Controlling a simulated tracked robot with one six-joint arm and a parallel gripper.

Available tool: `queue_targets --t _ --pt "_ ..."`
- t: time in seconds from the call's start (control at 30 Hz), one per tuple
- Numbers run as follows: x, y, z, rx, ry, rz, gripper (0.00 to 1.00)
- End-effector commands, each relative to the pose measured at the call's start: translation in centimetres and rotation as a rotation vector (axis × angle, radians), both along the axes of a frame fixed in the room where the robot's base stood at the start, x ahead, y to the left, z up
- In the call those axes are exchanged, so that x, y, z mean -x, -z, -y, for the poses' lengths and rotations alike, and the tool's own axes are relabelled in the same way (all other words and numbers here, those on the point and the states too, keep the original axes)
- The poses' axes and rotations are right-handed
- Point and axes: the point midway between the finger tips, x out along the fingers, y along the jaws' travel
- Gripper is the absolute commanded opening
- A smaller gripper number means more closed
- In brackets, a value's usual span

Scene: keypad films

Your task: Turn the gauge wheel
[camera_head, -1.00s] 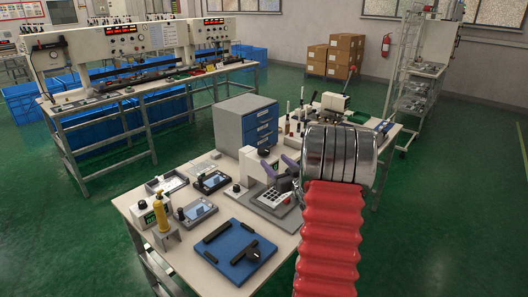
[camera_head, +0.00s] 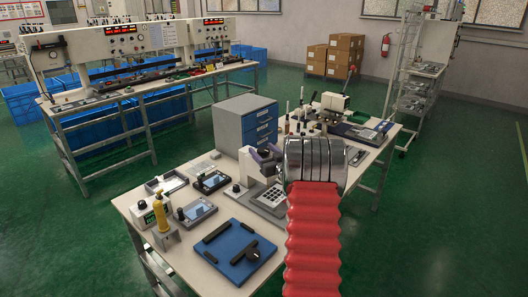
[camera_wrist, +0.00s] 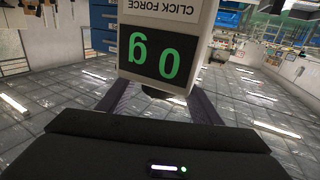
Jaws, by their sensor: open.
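The white gauge (camera_head: 250,170) stands upright on the bench beside a grey plate with a keypad (camera_head: 270,197). In the wrist view the gauge (camera_wrist: 160,14) shows upside down, with "CLICK FORCE" lettering and two green digits on a dark display (camera_wrist: 152,53). A dark round wheel (camera_wrist: 154,92) shows just below the display, partly hidden by my gripper's body. My gripper (camera_wrist: 160,98) is open, with one purple-grey finger on each side of the wheel. In the head view my gripper (camera_head: 264,154) is at the top of the gauge; contact with the wheel cannot be told.
A blue board (camera_head: 238,250) with black bars lies at the front of the bench. A grey cabinet with blue drawers (camera_head: 248,122) is behind the gauge.

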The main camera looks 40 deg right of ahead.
Motion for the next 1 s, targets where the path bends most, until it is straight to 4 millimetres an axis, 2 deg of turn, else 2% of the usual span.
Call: queue_targets --t 0.1,0.67,0.7,1.0 --pt "0.01 0.0 -0.01 0.0 0.0 0.0 0.59" --pt "0.02 -0.01 -0.03 0.0 0.0 0.0 0.19" --pt "0.11 0.03 0.62 0.001 0.002 0.001 0.18" --pt "0.06 -0.04 0.03 -0.001 0.015 0.0 0.18"
